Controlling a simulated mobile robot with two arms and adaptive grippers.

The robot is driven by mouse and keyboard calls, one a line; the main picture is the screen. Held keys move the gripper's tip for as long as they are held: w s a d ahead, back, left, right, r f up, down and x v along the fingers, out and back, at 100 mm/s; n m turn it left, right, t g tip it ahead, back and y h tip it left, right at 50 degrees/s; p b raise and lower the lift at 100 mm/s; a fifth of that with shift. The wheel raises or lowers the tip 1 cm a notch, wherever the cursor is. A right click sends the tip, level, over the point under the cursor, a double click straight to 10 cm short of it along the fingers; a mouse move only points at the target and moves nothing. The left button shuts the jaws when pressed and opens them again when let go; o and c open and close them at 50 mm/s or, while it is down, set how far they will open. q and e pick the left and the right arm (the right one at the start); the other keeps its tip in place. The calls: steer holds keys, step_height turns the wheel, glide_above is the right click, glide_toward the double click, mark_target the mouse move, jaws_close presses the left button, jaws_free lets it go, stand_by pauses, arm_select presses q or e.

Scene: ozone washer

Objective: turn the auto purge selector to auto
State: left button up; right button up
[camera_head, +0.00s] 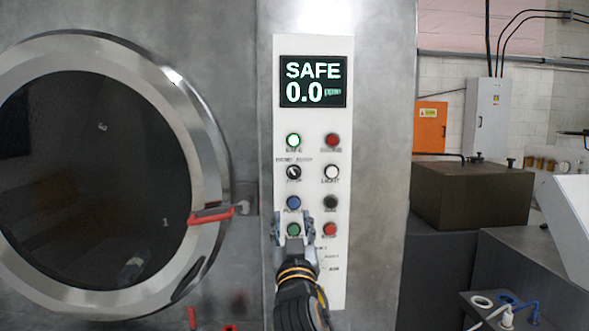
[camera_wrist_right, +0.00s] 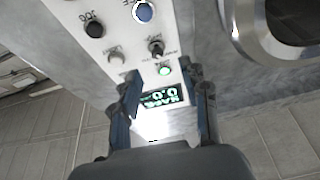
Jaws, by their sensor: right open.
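The white control panel (camera_head: 340,130) stands upright on the metal machine. A black selector knob (camera_head: 294,172) with a light pointer mark sits on its left column; its small labels are too blurred to read surely. It also shows in the right wrist view (camera_wrist_right: 155,47). My right gripper (camera_head: 294,220) is open and empty in front of the lower panel, below the knob. Its fingers lie around the blue and lower green buttons in the head view. My wrist and gripper cover part of the panel bottom, where more small labels show. My left gripper is not in view.
The display (camera_head: 313,81) reads SAFE 0.0. Near the knob are a lit green lamp (camera_head: 293,140), a white button (camera_head: 331,172), a blue button (camera_head: 293,203) and a black button (camera_head: 330,202). A round door (camera_head: 190,150) with a red handle (camera_head: 212,215) is at left.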

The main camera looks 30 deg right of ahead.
mark_target(294, 174)
steer(key=shift+m+h, duration=0.4)
steer(key=shift+h, duration=0.1)
steer(key=p+x, duration=0.2)
steer(key=x, duration=0.2)
steer(key=r+p+x, duration=0.1)
steer(key=x, duration=0.3)
steer(key=s+r+p+x, duration=0.1)
steer(key=p+x, duration=0.1)
steer(key=x, duration=0.3)
steer(key=shift+s+r+p, duration=0.1)
steer(key=shift+s+p, duration=0.05)
steer(key=shift+p, duration=0.15)
steer(key=shift+w+d, duration=0.35)
steer(key=shift+w, duration=0.1)
jaws_close()
